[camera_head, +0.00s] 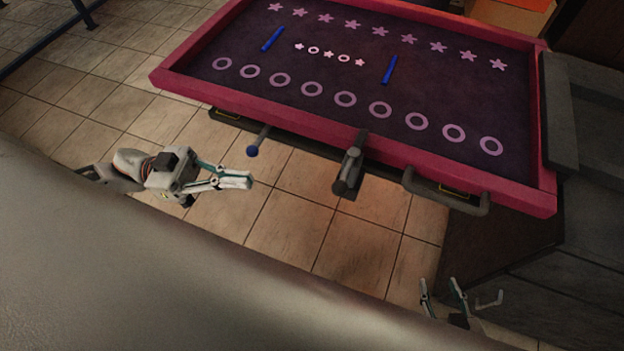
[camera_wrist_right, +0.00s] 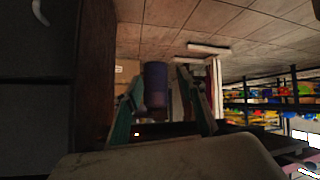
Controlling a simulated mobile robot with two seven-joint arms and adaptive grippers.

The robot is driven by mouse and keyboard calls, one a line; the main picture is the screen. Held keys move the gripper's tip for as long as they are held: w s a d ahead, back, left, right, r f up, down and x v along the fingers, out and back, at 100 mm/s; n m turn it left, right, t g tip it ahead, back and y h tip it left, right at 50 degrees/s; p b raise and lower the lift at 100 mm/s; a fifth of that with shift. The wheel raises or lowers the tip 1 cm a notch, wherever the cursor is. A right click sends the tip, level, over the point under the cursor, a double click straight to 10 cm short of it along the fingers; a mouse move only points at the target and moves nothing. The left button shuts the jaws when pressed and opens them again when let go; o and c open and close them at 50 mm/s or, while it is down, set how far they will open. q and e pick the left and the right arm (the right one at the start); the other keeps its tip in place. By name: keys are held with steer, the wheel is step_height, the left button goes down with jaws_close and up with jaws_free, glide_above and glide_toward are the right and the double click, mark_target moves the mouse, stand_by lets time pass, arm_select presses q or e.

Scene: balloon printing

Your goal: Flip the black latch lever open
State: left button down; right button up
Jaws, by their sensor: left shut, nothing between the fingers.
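The black latch lever (camera_head: 348,174) is a dark bar on the front edge of the pink-framed table (camera_head: 345,133), near its middle, and hangs out toward me. My left gripper (camera_head: 248,181) is shut and empty, left of the lever and apart from it. My right gripper (camera_head: 443,287) is at the bottom right in the head view, below the table edge, with its fingers apart. In the right wrist view its two fingers (camera_wrist_right: 160,102) are spread. A dark bluish cylinder (camera_wrist_right: 156,84) shows between them; I cannot tell whether it is the lever or whether they touch it.
A rod with a blue ball (camera_head: 252,151) sticks out from the table edge near my left gripper. A grey handle (camera_head: 448,198) juts out right of the lever. A dark cabinet (camera_head: 590,225) stands at the right. Open tiled floor lies below the lever.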

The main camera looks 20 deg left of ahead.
arm_select(q)
steer(key=shift+d, duration=0.1)
steer(key=p, duration=0.1)
glide_toward(352, 160)
steer(key=s+d, duration=0.4)
steer(key=s, duration=0.1)
steer(key=shift+w+d+r, duration=0.1)
steer(key=shift+d+r, duration=0.2)
steer(key=shift+d, duration=0.25)
arm_select(e)
steer(key=shift+s+a+r, duration=0.2)
steer(key=shift+s, duration=0.05)
steer(key=shift+r, duration=0.1)
